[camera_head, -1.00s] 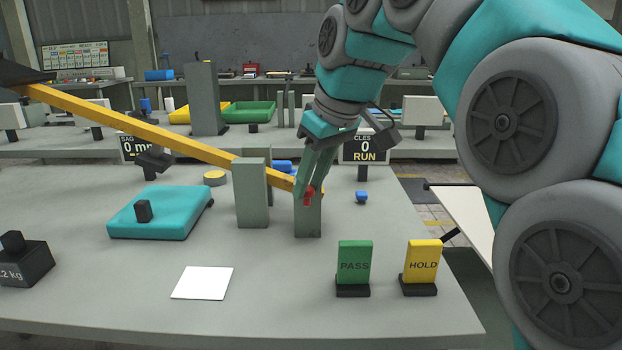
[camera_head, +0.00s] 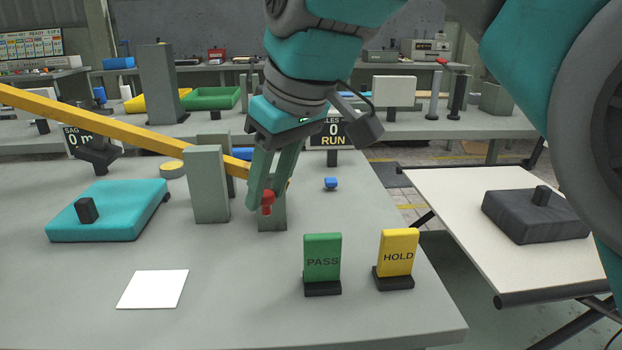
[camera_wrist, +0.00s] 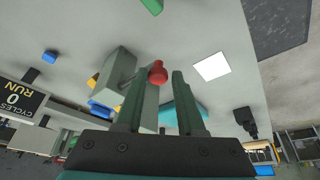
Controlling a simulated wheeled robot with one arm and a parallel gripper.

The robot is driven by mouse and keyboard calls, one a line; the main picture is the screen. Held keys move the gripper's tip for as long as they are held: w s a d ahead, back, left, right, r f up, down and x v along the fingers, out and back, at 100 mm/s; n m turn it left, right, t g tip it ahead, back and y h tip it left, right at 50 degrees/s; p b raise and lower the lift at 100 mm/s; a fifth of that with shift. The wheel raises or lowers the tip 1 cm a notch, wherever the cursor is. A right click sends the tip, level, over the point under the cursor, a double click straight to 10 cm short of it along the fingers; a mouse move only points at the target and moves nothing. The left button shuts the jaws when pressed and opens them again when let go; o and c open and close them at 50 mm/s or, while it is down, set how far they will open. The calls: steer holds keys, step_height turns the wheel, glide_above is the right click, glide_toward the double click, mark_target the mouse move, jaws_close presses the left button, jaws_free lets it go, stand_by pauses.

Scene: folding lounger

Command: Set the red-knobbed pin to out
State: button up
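The red-knobbed pin (camera_head: 267,202) sticks out from a grey post (camera_head: 272,218) at the end of the yellow beam (camera_head: 120,130). In the wrist view, the red knob (camera_wrist: 157,72) is near the fingertips, closer to the left finger, and a thin grey shaft runs from it toward the post. My gripper (camera_head: 264,196) reaches down over the post from above. Its two fingers (camera_wrist: 164,88) stand apart with a clear gap to the right of the knob, so it is not clamped. The exact depth of the knob between the fingers is hard to tell.
A second grey post (camera_head: 207,185) stands just left. A teal block (camera_head: 105,210), white card (camera_head: 153,289), green PASS sign (camera_head: 322,262), yellow HOLD sign (camera_head: 398,255) and small blue piece (camera_head: 331,183) are on the bench. A white side table (camera_head: 470,210) stands right.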

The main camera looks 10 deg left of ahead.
steer(key=o, duration=0.4)
steer(key=shift+s, duration=0.15)
steer(key=shift+d+r, duration=0.15)
steer(key=shift+r, duration=0.35)
steer(key=shift+p+v, duration=1.05)
steer(key=shift+v, duration=2.3)
steer(key=shift+s, duration=0.1)
